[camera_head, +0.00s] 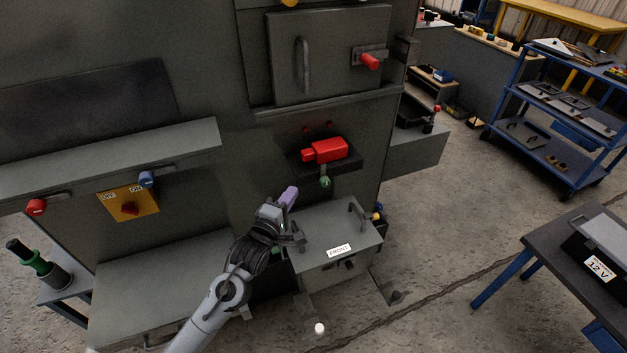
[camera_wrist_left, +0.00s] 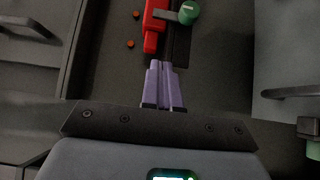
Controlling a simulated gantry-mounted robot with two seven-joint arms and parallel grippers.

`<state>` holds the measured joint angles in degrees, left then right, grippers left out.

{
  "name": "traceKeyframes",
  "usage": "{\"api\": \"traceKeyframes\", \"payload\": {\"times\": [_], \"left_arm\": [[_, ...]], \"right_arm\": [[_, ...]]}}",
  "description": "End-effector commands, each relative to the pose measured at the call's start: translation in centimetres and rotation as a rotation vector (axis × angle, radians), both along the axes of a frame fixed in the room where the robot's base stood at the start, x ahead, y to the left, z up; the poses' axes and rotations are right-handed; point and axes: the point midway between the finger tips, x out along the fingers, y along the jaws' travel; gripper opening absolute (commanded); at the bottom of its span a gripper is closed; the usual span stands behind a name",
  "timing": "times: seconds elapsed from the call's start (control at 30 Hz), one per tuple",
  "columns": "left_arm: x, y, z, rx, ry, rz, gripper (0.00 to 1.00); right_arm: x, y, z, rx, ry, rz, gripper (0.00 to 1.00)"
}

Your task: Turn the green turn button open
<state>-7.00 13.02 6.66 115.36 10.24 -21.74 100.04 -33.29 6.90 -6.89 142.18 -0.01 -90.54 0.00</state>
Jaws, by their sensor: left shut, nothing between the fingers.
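The green turn button (camera_head: 325,182) sits at the front edge of the dark recess, just below a red block-shaped part (camera_head: 325,150). In the left wrist view, the green button (camera_wrist_left: 189,12) shows at the top, on a grey bar beside the red part (camera_wrist_left: 152,40). My left gripper (camera_head: 290,195) has purple fingers and is just left of and below the button, apart from it. In the left wrist view, the fingers (camera_wrist_left: 164,80) are together with nothing between them. My right gripper is not in view.
A grey box labelled FRONT (camera_head: 338,250) with a handle stands below the recess, close to my left gripper. A door with a red latch (camera_head: 370,62) is above. An OFF/ON switch plate (camera_head: 128,203) is at left.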

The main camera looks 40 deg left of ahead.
Motion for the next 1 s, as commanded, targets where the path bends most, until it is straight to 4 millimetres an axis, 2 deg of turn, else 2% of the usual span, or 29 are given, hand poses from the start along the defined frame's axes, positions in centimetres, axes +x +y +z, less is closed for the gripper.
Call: {"api": "traceKeyframes", "payload": {"times": [0.1,0.33,0.5,0.7,1.0], "left_arm": [[2.3,0.6,-0.1,0.003,-0.002,0.000,0.00],[6.2,1.7,-0.1,0.001,-0.002,0.001,0.00],[8.1,0.4,-0.1,0.000,-0.001,-0.001,0.00],[9.2,-0.3,-0.1,0.001,-0.001,0.000,0.00],[9.4,-0.4,0.0,0.001,0.000,0.000,0.00]], "right_arm": [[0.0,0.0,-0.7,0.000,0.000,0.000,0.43],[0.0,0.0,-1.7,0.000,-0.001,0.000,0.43],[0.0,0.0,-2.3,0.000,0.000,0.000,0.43],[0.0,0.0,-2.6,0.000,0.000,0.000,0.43],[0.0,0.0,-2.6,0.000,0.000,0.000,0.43]]}}
